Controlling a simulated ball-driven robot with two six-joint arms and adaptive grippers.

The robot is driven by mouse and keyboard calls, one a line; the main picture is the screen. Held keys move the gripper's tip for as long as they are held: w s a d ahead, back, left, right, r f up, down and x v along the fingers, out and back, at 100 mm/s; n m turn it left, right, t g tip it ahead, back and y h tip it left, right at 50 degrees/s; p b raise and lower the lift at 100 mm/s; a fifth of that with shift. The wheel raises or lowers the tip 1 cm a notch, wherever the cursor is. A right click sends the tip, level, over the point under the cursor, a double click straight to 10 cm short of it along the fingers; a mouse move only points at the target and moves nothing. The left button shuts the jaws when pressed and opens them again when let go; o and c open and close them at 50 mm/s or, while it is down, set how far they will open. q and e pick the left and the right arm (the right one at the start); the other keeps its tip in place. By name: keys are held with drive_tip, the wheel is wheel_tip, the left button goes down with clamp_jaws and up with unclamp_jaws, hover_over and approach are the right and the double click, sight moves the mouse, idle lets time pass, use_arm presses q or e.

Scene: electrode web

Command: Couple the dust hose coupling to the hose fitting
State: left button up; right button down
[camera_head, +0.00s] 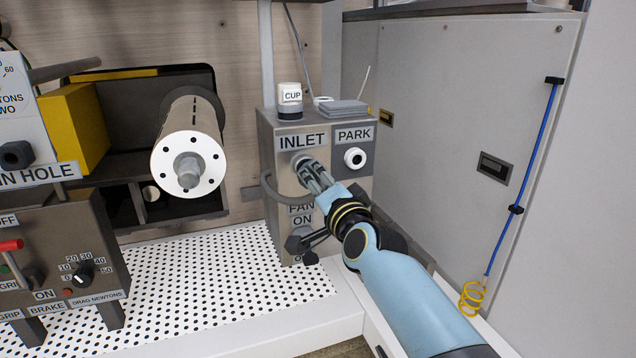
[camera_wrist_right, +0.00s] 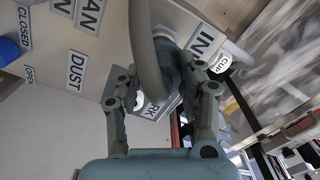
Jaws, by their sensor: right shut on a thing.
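My right gripper (camera_head: 306,170) is at the front of the grey box, just below the INLET label. Its fingers are shut on the dark grey dust hose coupling (camera_wrist_right: 172,72), which shows between them in the right wrist view. The grey hose (camera_wrist_right: 146,55) runs up from the coupling there; a loop of hose (camera_head: 267,190) also shows at the box's left side in the head view. The hose fitting at INLET (camera_head: 299,158) is mostly hidden behind my fingers. I cannot tell whether the coupling is seated on it. My left gripper is not in view.
A white round PARK port (camera_head: 355,158) sits right of INLET. A cup (camera_head: 290,100) and a flat grey stack (camera_head: 343,108) stand on the box. A large roller (camera_head: 188,150) is to the left.

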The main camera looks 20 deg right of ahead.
sight(313, 176)
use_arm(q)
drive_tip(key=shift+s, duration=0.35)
use_arm(e)
drive_tip(key=shift+w, duration=0.75)
drive_tip(key=shift+w, duration=0.4)
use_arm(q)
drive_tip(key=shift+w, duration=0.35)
use_arm(e)
drive_tip(key=shift+w, duration=0.4)
drive_tip(key=c, duration=0.7)
unclamp_jaws()
drive_tip(key=shift+c, duration=0.2)
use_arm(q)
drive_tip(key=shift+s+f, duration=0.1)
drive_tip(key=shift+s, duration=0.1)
use_arm(e)
drive_tip(key=s, duration=1.2)
drive_tip(key=shift+d, duration=0.15)
